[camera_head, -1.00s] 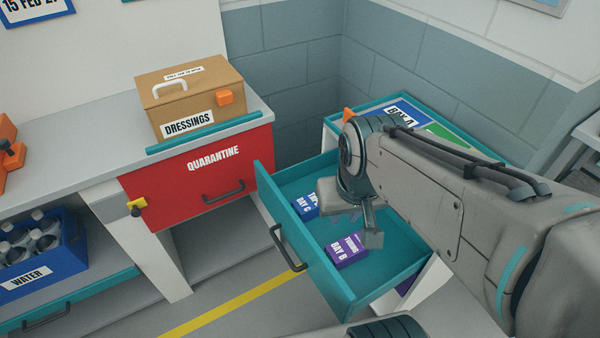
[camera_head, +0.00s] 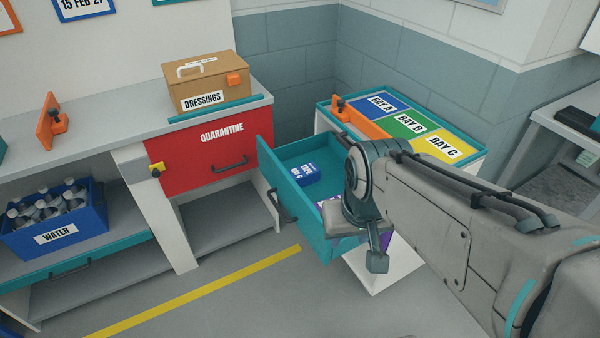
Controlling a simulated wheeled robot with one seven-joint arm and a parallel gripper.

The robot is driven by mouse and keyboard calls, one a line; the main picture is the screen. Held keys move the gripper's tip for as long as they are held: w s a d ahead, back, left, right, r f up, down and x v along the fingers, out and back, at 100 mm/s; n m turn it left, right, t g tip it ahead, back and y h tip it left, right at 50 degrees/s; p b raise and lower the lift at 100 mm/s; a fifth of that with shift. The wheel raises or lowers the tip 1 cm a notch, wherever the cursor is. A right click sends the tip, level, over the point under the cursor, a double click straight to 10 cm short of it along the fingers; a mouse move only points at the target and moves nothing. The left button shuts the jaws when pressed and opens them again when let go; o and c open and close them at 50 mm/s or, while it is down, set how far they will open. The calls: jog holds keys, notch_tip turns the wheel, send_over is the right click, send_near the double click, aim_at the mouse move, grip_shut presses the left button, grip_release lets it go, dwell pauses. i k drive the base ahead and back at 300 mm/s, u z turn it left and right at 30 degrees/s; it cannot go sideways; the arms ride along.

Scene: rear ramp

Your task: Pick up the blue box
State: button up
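The blue box (camera_head: 306,174), with white lettering that includes "BAY C", lies in the open teal drawer (camera_head: 291,196), toward its back left. My gripper (camera_head: 358,243) is in front of the drawer's right part in the picture, to the lower right of the blue box and apart from it. Its two fingers are spread, and I see nothing between them. A purple box (camera_head: 327,203) in the same drawer is mostly hidden behind my gripper and arm.
A counter top with blue, green and yellow bay panels (camera_head: 411,122) and an orange piece (camera_head: 360,121) is above the drawer. A red quarantine drawer (camera_head: 208,150), a dressings box (camera_head: 205,84) and a blue water crate (camera_head: 55,225) are at left. Floor in front is clear.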

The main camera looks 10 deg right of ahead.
aim_at(305, 174)
jog(key=z, duration=0.25)
jog(key=k, duration=0.25)
jog(key=u, duration=1.3)
jog(key=i, duration=2.15)
jog(key=z, duration=1.35)
jog(key=i, duration=0.4)
jog(key=z, duration=0.4)
